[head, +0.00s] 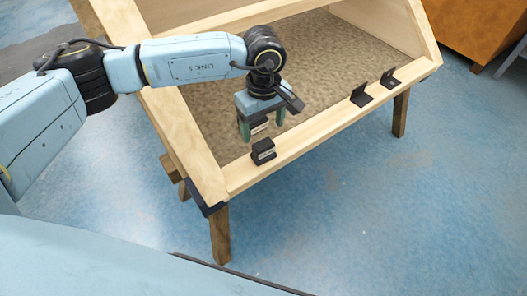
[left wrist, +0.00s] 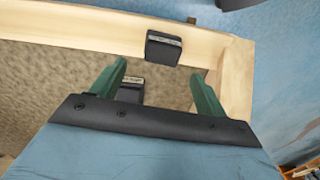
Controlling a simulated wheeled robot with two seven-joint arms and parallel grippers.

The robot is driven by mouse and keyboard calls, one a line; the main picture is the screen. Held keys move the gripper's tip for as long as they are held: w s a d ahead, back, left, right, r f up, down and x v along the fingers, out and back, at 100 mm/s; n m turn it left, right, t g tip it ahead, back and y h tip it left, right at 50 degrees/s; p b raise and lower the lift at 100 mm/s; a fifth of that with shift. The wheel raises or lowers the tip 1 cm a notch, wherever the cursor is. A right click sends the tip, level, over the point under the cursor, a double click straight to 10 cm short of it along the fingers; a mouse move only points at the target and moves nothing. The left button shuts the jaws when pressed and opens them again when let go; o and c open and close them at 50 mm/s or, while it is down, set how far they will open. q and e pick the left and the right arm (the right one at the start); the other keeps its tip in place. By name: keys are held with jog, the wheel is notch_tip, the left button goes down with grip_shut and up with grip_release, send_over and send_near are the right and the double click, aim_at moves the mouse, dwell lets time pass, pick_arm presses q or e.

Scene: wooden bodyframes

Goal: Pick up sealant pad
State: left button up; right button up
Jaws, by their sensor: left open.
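Two small black blocks with pale labels look like sealant pads. One block (head: 263,152) sits on the front rail of the wooden frame (head: 300,143); it also shows in the left wrist view (left wrist: 163,48), just beyond the fingertips. The other block (head: 260,126) shows between my left gripper's fingers in the head view. In the left wrist view this block (left wrist: 131,86) is over the brown panel, partly hidden by the gripper body. My left gripper (head: 262,131) points down, open, with its green fingers apart. I cannot tell whether it touches either block. My right gripper is out of view.
Two black angle brackets (head: 361,95) (head: 389,78) stand farther right on the front rail. The brown panel (head: 325,60) lies inside the frame, which stands on wooden legs. An orange-brown cabinet (head: 480,30) is at the top right. The blue floor in front is clear.

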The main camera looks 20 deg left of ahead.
aim_at(264, 144)
pick_arm(q)
jog(key=f, duration=0.4)
jog(key=f+b, duration=0.1)
jog(key=f, duration=0.1)
jog(key=shift+s+d, duration=0.15)
jog(key=shift+s, duration=0.15)
jog(key=shift+f, duration=0.65)
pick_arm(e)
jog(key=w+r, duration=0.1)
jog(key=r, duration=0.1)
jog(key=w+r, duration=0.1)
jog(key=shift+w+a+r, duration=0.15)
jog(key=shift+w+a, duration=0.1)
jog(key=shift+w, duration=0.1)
pick_arm(q)
jog(key=shift+c, duration=0.4)
jog(key=c, duration=1)
